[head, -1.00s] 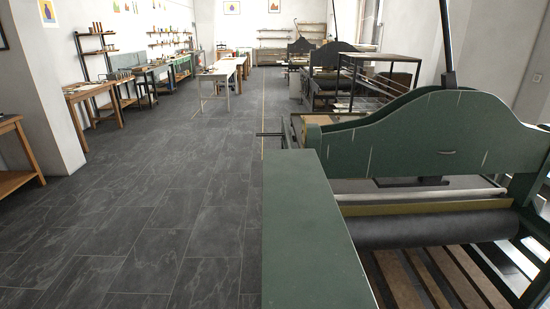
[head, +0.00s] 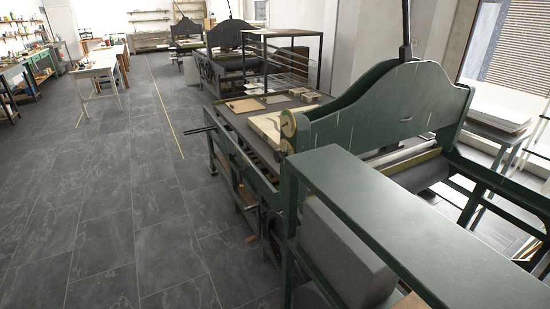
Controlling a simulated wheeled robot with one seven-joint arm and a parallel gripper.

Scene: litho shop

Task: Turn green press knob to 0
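A large green press (head: 385,110) stands at the right of the head view, with a grey roller and a flat bed holding boards. A grey box-shaped housing (head: 345,250) sits under the press's long green top plate (head: 400,220). No knob marked with a 0 can be made out on the press; any such knob is hidden or too small to tell. My gripper is not in view.
Dark tiled floor (head: 120,200) lies clear along the left of the press. Thin bars (head: 197,130) stick out from the press bed into the aisle. More presses (head: 245,55) stand behind, and a white table (head: 97,68) stands at the far left.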

